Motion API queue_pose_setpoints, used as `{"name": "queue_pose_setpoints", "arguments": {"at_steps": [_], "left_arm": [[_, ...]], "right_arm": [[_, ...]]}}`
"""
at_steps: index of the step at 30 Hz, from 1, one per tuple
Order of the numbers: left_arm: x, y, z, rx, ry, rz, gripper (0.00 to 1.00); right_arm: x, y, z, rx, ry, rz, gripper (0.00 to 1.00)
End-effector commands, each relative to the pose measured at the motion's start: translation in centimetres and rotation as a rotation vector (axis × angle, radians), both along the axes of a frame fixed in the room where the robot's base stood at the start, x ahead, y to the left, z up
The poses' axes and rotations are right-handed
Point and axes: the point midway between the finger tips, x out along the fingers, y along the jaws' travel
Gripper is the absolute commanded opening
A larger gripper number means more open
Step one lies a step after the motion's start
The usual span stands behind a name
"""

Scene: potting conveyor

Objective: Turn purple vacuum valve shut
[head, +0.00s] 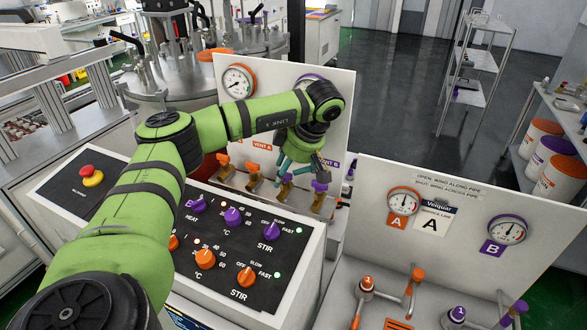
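My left gripper (288,168), with teal fingers, points down at the row of valves on the upright white panel, partly hidden by its own wrist. Its fingertips are close to a purple valve handle (286,180); I cannot tell whether they touch it or how wide they are apart. A second purple valve handle (320,186) stands to the right, near the partly covered VENT B label. Two orange valve handles (222,160) (252,170) stand to the left, near the VENT A label. Which purple handle is the vacuum valve is not readable. My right gripper is not in view.
A control box (310,262) with orange and purple knobs and a red stop button (88,172) stands in front of the valves. A lower right panel carries gauges A (404,202) and B (507,231), with more valves below. A steel vessel stands behind.

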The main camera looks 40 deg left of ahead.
Motion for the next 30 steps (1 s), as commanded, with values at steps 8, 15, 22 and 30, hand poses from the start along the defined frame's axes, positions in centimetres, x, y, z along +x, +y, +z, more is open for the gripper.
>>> {"name": "queue_pose_setpoints", "arguments": {"at_steps": [8,15,22,30], "left_arm": [[-0.4,0.8,0.0,0.015,0.008,0.016,0.45],[-0.4,0.8,0.1,0.015,0.008,0.016,0.45],[-0.2,0.5,0.7,0.013,0.005,0.014,0.45],[0.5,-2.0,5.6,0.009,-0.003,0.007,0.45]], "right_arm": [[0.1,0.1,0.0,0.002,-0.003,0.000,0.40],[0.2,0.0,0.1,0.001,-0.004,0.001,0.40],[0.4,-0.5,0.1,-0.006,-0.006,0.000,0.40],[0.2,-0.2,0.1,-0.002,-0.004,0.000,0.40]]}}
